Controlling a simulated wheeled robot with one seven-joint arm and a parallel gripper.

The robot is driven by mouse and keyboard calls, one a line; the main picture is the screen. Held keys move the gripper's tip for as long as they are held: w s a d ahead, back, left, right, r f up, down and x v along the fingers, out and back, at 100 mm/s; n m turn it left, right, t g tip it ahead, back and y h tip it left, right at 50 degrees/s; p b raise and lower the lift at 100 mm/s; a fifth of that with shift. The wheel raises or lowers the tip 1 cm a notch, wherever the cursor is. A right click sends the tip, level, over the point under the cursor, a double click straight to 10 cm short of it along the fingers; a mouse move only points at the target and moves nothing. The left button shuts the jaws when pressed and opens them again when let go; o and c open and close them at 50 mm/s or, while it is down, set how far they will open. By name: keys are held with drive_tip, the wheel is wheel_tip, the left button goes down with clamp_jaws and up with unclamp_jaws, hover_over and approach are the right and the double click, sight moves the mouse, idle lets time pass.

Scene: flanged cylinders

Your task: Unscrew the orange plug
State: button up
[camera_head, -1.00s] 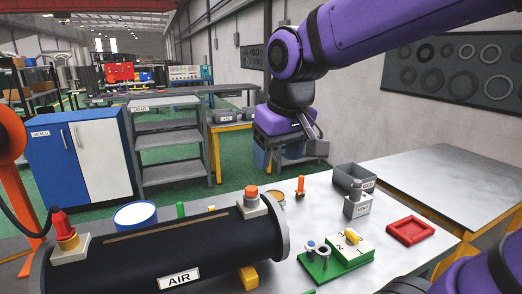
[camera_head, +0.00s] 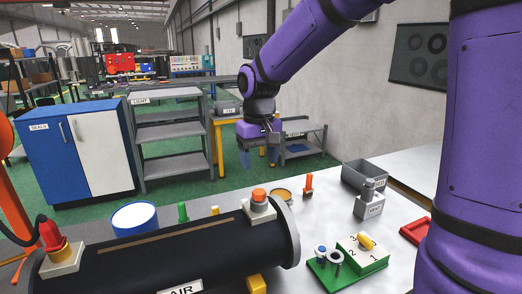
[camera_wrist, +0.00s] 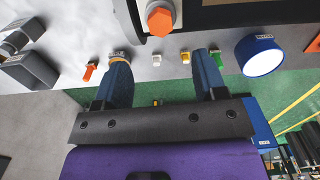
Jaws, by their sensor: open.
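The orange plug (camera_head: 259,195) is a hex-headed cap seated in a pale square block on top of the black cylinder marked AIR (camera_head: 160,243), near its right flange. Its hex head also shows at the top of the wrist view (camera_wrist: 160,19). My gripper (camera_head: 258,160) points down behind the cylinder, apart from the plug. In the wrist view its two blue fingers (camera_wrist: 162,65) are spread with nothing between them.
A small orange upright piece (camera_head: 308,185), a green piece (camera_head: 183,212) and a white-topped blue tin (camera_head: 134,217) stand behind the cylinder.

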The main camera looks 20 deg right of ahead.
sight(259, 191)
wheel_tip(259, 191, down, 9)
idle(0.4)
drive_tip(key=shift+c, duration=0.2)
drive_tip(key=c, duration=1)
